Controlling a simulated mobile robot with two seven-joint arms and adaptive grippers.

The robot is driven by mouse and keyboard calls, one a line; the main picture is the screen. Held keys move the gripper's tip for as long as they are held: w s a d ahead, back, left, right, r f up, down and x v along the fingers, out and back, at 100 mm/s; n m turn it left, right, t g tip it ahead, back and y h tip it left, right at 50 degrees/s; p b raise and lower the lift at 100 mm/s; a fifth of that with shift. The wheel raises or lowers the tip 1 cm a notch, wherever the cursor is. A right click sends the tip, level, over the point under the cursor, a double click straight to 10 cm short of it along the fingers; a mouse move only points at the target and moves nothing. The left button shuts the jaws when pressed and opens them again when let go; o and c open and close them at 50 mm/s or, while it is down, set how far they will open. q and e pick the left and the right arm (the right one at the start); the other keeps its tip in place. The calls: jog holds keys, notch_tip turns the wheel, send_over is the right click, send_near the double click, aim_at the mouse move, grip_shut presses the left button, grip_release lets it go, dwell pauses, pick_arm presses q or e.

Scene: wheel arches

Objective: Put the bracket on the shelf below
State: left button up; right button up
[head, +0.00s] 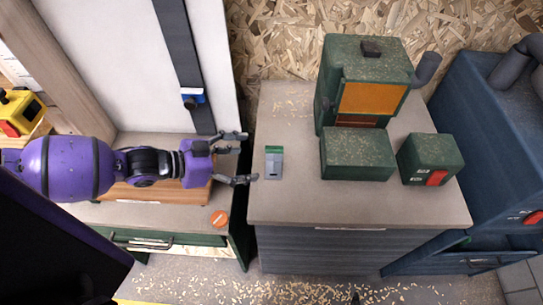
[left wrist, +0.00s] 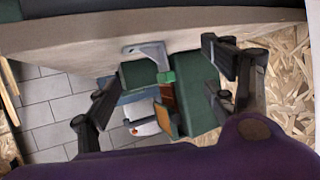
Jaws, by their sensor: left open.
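The bracket (head: 274,162) is a small grey piece with a green end. It lies near the left edge of the grey worktop in the head view. My left gripper (head: 246,157) is open and empty. It comes in from the left, with its fingertips just left of the bracket and apart from it. My right gripper is in neither view. I cannot make out a shelf below the worktop.
A green machine (head: 365,85) with an orange panel, a green block (head: 357,153) and a smaller green box (head: 432,160) stand right of the bracket. An orange disc (head: 219,218) lies on the left bench. The worktop's front (head: 330,205) is clear.

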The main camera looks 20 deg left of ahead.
aim_at(266, 170)
pick_arm(q)
jog(key=shift+h, duration=0.7)
jog(key=d, duration=0.1)
jog(key=w+d, duration=0.1)
jog(key=d, duration=0.1)
jog(key=w+d, duration=0.1)
jog(key=shift+d+f, duration=0.35)
jog(key=shift+f, duration=0.05)
jog(key=shift+w+d+f+p, duration=0.2)
jog(key=shift+d+f+p, duration=0.05)
jog(key=shift+d+p, duration=0.05)
jog(key=shift+s, duration=0.1)
grip_shut()
